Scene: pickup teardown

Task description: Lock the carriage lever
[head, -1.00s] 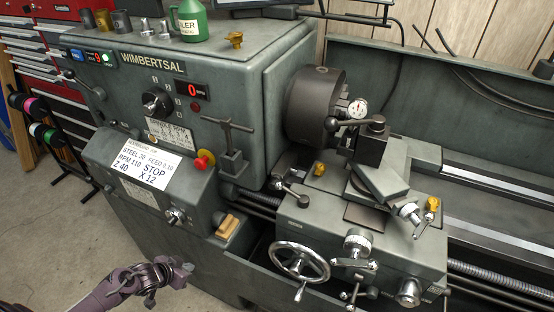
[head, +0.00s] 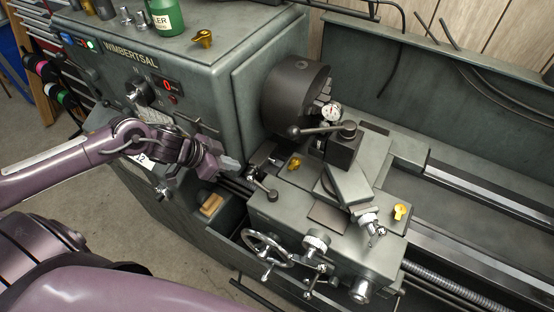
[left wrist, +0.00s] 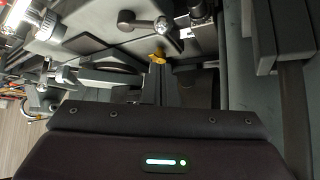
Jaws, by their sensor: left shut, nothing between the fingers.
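The lathe carriage (head: 330,240) is a grey block with handwheels on its front. A short lever (head: 262,184), which looks like the carriage lever, stands on its left end with its handle pointing up and to the left. A lever with a round hub and a bright ball end (left wrist: 150,23), probably the same one, shows at the top of the left wrist view. My left gripper (head: 230,165) is shut and empty, to the left of that lever and apart from it. My right gripper is not in view.
A yellow wing knob (head: 295,163) sits close to the lever. The headstock (head: 205,80) rises on the left. A wooden-handled brush-like block (head: 211,206) lies below the gripper.

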